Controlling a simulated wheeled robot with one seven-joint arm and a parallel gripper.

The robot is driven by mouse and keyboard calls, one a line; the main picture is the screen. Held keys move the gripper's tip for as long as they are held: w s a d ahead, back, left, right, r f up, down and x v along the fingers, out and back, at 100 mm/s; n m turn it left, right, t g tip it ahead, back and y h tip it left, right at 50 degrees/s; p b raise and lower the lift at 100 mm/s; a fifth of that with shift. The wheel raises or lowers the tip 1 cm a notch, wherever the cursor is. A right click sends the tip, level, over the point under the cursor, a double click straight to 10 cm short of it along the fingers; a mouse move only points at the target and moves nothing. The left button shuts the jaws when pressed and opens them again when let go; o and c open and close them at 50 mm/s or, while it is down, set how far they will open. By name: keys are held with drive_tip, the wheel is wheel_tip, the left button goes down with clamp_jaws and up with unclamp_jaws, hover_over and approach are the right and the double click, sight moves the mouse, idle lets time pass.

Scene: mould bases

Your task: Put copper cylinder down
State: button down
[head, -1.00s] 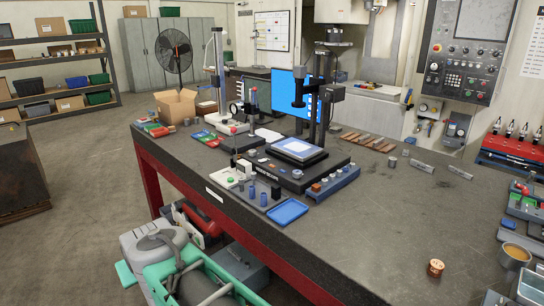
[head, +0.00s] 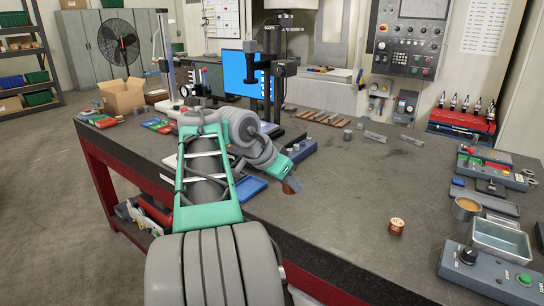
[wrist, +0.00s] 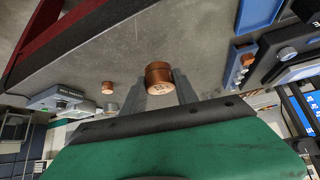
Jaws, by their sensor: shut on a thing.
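My gripper (head: 294,183) is over the table, right of the blue tray. In the wrist view its two grey fingers are shut on a copper cylinder (wrist: 159,78), which has marks on its end face. In the head view the held cylinder (head: 289,187) shows only as a small brown patch, mostly hidden by the gripper. I cannot tell whether it touches the table. A second copper cylinder (head: 396,226) stands alone on the tabletop to the right; it also shows in the wrist view (wrist: 107,87).
The dark table (head: 345,205) is clear between my gripper and the second cylinder. The blue tray (head: 250,189) is partly behind my arm. A control box (head: 490,273), a metal tray (head: 500,238) and a tan cup (head: 466,208) stand at the right. Grey metal pieces (head: 375,137) lie farther back.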

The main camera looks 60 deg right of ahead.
drive_tip(key=w+d+f, duration=0.2)
drive_tip(key=d, duration=0.1)
drive_tip(key=w+d+f+p, duration=0.1)
drive_tip(key=w+d+f, duration=0.4)
drive_tip(key=d+f, duration=0.1)
drive_tip(key=d, duration=0.1)
drive_tip(key=shift+w+f, duration=0.15)
drive_tip(key=shift+f, duration=0.1)
drive_tip(key=shift+w+d+f+p, duration=0.1)
drive_tip(key=shift+d+f+p, duration=0.1)
drive_tip(key=shift+f, duration=0.8)
drive_tip(key=shift+w+d+f+p, duration=0.1)
drive_tip(key=shift+f+p, duration=0.05)
drive_tip(key=shift+f, duration=0.8)
drive_tip(key=shift+f, duration=0.2)
drive_tip(key=c, duration=0.9)
unclamp_jaws()
drive_tip(key=shift+a, duration=0.1)
drive_tip(key=shift+c, duration=0.2)
